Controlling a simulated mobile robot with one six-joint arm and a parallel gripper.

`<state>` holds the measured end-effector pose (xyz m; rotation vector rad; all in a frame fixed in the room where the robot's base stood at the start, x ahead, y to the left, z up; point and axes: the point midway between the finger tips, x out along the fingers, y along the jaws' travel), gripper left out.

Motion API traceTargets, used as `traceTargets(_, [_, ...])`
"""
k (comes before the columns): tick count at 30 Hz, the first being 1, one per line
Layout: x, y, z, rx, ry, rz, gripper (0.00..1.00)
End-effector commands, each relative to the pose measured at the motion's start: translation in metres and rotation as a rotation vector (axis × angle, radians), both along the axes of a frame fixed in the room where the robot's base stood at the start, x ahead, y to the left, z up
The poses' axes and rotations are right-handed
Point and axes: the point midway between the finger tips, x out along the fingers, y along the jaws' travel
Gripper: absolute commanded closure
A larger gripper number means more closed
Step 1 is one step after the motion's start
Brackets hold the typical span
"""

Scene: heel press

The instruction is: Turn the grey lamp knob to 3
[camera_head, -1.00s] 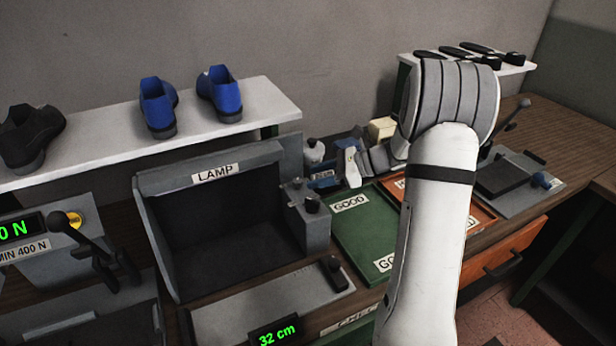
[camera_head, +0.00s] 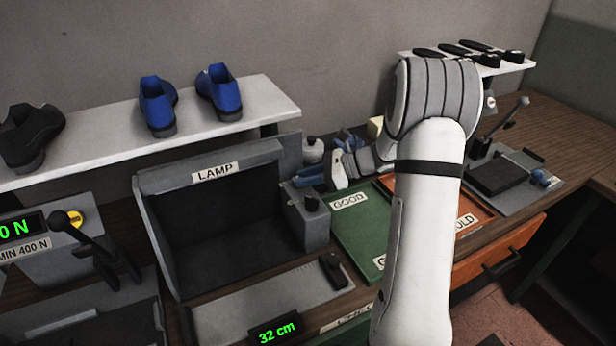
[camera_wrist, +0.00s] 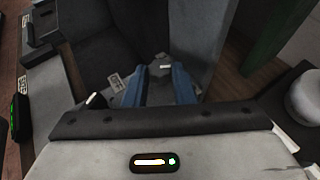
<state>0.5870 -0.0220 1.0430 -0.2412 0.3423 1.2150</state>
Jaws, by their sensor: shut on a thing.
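The LAMP booth (camera_head: 165,180) is a dark grey open box with a small grey control box (camera_head: 316,230) at its right side. My gripper (camera_head: 298,181) has blue fingers at the top of this control box. In the wrist view my gripper (camera_wrist: 160,78) is shut on the grey lamp knob (camera_wrist: 164,69), which shows between the fingertips with a short white mark on it. The fingers hide the knob in the head view. A small printed label (camera_wrist: 115,80) lies left of the knob, too small to read. A second, dark knob (camera_head: 311,202) sits in front on the same box.
A round white-topped jar (camera_head: 313,150) stands close behind the control box. A green GOOD tray (camera_head: 350,222) lies to the right, partly behind my arm. A shelf (camera_head: 262,97) with shoes runs above the booth.

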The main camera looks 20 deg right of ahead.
Motion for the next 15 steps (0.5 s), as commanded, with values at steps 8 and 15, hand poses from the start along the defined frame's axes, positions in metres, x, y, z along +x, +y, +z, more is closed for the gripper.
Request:
traceTargets(8, [-0.0006, 0.0009, 0.0000, 0.000, -0.004, -0.038, 0.99])
traceTargets(15, [-0.0043, 0.0036, -0.0005, 0.000, -0.006, -0.214, 0.99])
